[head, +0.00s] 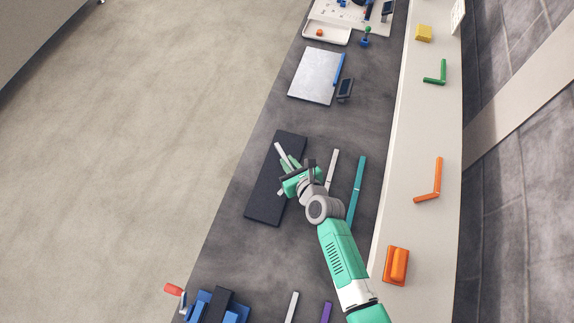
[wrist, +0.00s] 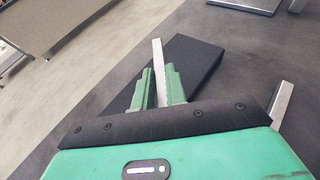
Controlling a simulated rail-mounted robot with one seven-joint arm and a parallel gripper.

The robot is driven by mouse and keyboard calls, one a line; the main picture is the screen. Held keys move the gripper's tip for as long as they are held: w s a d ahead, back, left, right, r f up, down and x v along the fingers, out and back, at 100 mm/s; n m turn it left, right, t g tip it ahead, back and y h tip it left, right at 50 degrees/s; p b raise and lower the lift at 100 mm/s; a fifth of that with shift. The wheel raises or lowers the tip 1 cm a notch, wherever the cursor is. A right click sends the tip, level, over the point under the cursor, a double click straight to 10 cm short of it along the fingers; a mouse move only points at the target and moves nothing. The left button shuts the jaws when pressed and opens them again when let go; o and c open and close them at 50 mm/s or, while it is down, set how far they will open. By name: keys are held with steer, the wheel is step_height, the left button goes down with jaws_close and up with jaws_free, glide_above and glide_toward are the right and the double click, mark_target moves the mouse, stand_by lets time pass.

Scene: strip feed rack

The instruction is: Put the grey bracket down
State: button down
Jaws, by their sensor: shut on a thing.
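My gripper (head: 289,163) is over the right part of a dark rectangular pad (head: 263,203) on the bench. In the wrist view, its two green stepped fingers (wrist: 160,85) are shut on a light grey bar, the grey bracket (wrist: 158,56). The bracket (head: 280,151) sticks out past the fingertips, towards the pad's far end. The pad (wrist: 205,62) lies behind and below the fingers in the wrist view. I cannot tell whether the bracket touches it.
A light grey strip (head: 333,165) and a teal strip (head: 358,180) lie right of the pad. A silver plate (head: 312,78) with a blue bar (head: 339,70) lies farther back. Orange and green brackets sit on the pale ledge (head: 415,130). Blue parts (head: 235,312) stand at the near end.

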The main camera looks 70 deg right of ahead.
steer(key=shift+w+d, duration=0.1)
steer(key=shift+w, duration=0.1)
step_height(320, 180, down, 4)
steer(key=b, duration=0.3)
steer(key=shift+w+d, duration=0.15)
steer(key=shift+r, duration=0.2)
steer(key=c, duration=1.8)
jaws_free()
steer(key=shift+f, duration=0.2)
steer(key=o, duration=0.4)
steer(key=shift+c, duration=0.2)
